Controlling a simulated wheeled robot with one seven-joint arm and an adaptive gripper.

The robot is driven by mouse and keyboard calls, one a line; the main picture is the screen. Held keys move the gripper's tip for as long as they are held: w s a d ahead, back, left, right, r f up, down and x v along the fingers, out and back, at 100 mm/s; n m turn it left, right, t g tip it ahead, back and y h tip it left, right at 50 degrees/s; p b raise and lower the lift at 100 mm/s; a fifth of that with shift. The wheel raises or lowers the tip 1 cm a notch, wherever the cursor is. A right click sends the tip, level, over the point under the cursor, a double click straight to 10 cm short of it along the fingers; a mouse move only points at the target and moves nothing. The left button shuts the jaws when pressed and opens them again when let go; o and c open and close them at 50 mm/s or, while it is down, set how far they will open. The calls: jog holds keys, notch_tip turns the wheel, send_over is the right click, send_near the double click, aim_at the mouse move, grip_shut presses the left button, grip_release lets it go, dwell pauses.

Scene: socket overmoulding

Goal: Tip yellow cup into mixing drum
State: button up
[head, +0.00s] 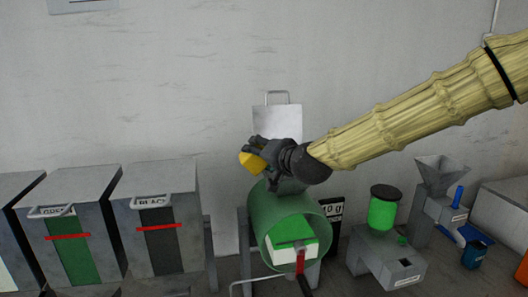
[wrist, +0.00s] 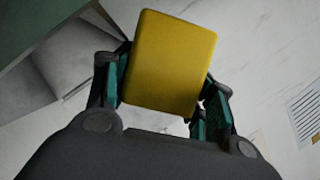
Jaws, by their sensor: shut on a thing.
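The yellow cup (head: 252,162) is held in my gripper (head: 262,148), above the mixing drum. In the wrist view the cup (wrist: 168,62) sits between the two fingers, one on each side, and shows a plain yellow face; its opening and contents are hidden. In the head view it looks tilted. The mixing drum (head: 268,211) is a green translucent cylinder on a grey stand, with a white and green piece at its front end and a red-handled crank below. The cup is apart from the drum in the head view.
Grey bins with red bars, one labelled BLACK (head: 157,222), stand at the left. A grey machine with a green jar (head: 383,210) and a hopper machine (head: 441,172) stand at the right, by a blue cup (head: 475,254).

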aim_at(242, 156)
jog(key=shift+s+a+f, duration=0.2)
jog(key=shift+s+f, duration=0.1)
jog(key=shift+f, duration=0.45)
jog(key=shift+s+a+f+n+g+h+p, duration=0.2)
jog(key=shift+a+n+g+h+p, duration=0.15)
jog(key=shift+n+p, duration=0.5)
jog(key=shift+s+a+f+n+h+p, duration=0.1)
jog(key=shift+a+f+n+h+p, duration=0.3)
jog(key=shift+n+h+p, duration=0.3)
jog(key=shift+a+r, duration=0.1)
jog(key=shift+r, duration=0.05)
jog(key=shift+a+r+n+h+p, duration=0.25)
jog(key=shift+a+n+h+p, duration=0.35)
jog(key=shift+n+p, duration=0.55)
jog(key=shift+a+r+n+h+p, duration=0.25)
jog(key=shift+a+p, duration=0.1)
jog(key=shift+a, duration=0.1)
jog(key=shift+a+r+n+h+p, duration=0.2)
jog(key=shift+a+p, duration=0.1)
jog(key=shift+a, duration=0.1)
jog(key=shift+r+t, duration=0.2)
jog(key=shift+t, duration=0.25)
jog(key=shift+n, duration=0.25)
